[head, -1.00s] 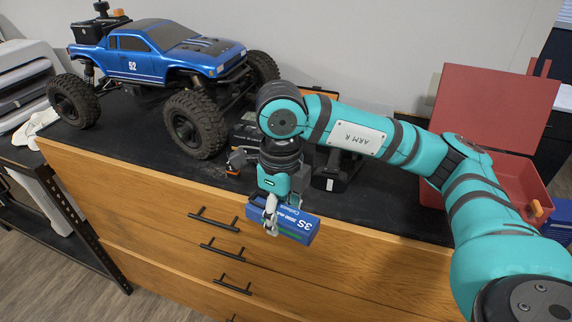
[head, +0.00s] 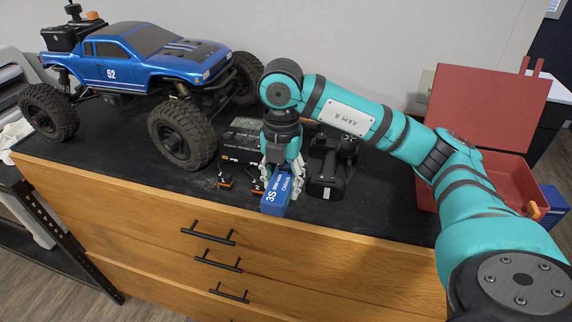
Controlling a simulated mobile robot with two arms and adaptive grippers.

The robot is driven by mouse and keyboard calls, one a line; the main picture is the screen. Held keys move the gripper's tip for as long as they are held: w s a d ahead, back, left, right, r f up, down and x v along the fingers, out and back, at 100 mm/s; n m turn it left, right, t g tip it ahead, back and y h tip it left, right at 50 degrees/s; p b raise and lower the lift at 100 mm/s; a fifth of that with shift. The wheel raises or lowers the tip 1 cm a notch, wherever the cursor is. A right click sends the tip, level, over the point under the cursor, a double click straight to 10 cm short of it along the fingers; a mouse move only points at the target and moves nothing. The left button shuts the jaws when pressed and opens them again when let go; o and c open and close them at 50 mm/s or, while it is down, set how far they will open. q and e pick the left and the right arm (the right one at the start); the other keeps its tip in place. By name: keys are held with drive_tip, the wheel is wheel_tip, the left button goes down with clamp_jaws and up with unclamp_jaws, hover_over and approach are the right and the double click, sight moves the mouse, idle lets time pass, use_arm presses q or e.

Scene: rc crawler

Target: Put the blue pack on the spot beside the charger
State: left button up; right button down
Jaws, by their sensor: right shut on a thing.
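The blue pack (head: 275,202), marked "3S", is held in my right gripper (head: 283,182) near the front edge of the dark bench top. The gripper points down and its fingers are shut on the pack. I cannot tell whether the pack touches the bench top. A black box (head: 240,140), which may be the charger, stands behind and left of the gripper, partly hidden by it. The spot beside it cannot be made out. My left gripper is not in view.
A blue RC crawler (head: 145,65) stands on the left of the bench top (head: 385,205). Small dark pieces with orange ends (head: 226,180) lie left of the pack. A black drill-like tool (head: 330,170) stands close on the right. An open red case (head: 500,185) is at the right.

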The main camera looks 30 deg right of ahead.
drive_tip(key=w+d, duration=0.1)
drive_tip(key=w, duration=0.1)
drive_tip(key=w+d+p, duration=0.1)
drive_tip(key=w+d, duration=0.1)
drive_tip(key=w+d+p, duration=0.1)
drive_tip(key=w+d, duration=0.1)
drive_tip(key=shift+w+d+f, duration=0.1)
drive_tip(key=shift+w+f, duration=0.05)
drive_tip(key=shift+f, duration=0.15)
wheel_tip(320, 180, down, 3)
drive_tip(key=shift+r+p, duration=0.15)
drive_tip(key=shift+p, duration=1.05)
drive_tip(key=shift+f, duration=0.5)
drive_tip(key=shift+f, duration=0.15)
drive_tip(key=c, duration=0.7)
unclamp_jaws()
drive_tip(key=shift+o, duration=0.2)
